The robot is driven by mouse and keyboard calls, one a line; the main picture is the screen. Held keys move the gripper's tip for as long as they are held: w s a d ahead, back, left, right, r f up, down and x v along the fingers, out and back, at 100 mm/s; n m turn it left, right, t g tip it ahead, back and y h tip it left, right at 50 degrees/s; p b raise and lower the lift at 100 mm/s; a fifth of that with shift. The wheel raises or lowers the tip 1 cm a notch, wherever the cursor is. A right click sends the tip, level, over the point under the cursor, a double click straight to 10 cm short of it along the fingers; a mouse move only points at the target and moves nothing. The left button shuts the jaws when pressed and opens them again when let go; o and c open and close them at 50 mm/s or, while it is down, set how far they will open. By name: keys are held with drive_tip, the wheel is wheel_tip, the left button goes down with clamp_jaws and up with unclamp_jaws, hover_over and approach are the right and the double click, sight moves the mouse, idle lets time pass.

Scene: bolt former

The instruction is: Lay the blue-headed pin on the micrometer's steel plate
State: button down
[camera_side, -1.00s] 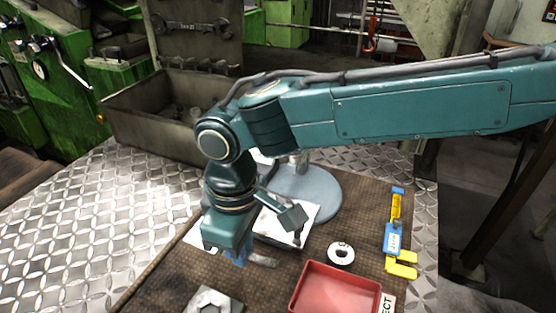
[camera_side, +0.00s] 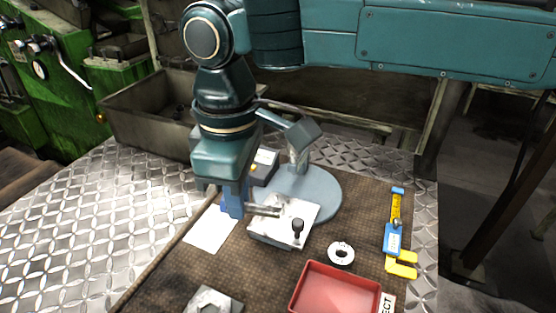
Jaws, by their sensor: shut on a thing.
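My gripper (camera_side: 231,192) is shut on the blue head (camera_side: 232,206) of the pin. The pin's grey shank (camera_side: 264,210) points right, roughly level. In the picture the shank lies across the left part of the pale steel plate (camera_side: 284,230); I cannot tell whether it touches the plate or hangs just above it. The plate has a small black knob (camera_side: 298,226) on its right part. A grey unit with a small display (camera_side: 265,158), seemingly part of the micrometer, is partly hidden behind my gripper.
A stand with a round blue-grey base (camera_side: 325,190) is close behind the plate. A red tray (camera_side: 335,290), a white ring (camera_side: 341,253) and a yellow-and-blue tool (camera_side: 393,238) lie right of it. A white sheet (camera_side: 211,232) and a hex-holed block (camera_side: 213,302) lie left and in front.

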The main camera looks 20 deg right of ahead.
drive_tip(key=w+d+n, duration=0.2)
drive_tip(key=n, duration=1.3)
hover_over(271, 219)
drive_tip(key=shift+t+h, duration=0.3)
drive_tip(key=shift+s+f, duration=0.1)
drive_tip(key=shift+f, duration=2.4)
drive_tip(key=shift+f, duration=0.2)
drive_tip(key=shift+f, duration=2)
drive_tip(key=shift+f, duration=0.8)
drive_tip(key=c, duration=1.4)
unclamp_jaws()
drive_tip(key=shift+o, duration=0.2)
drive_tip(key=shift+a+r, duration=0.1)
drive_tip(key=shift+r, duration=0.05)
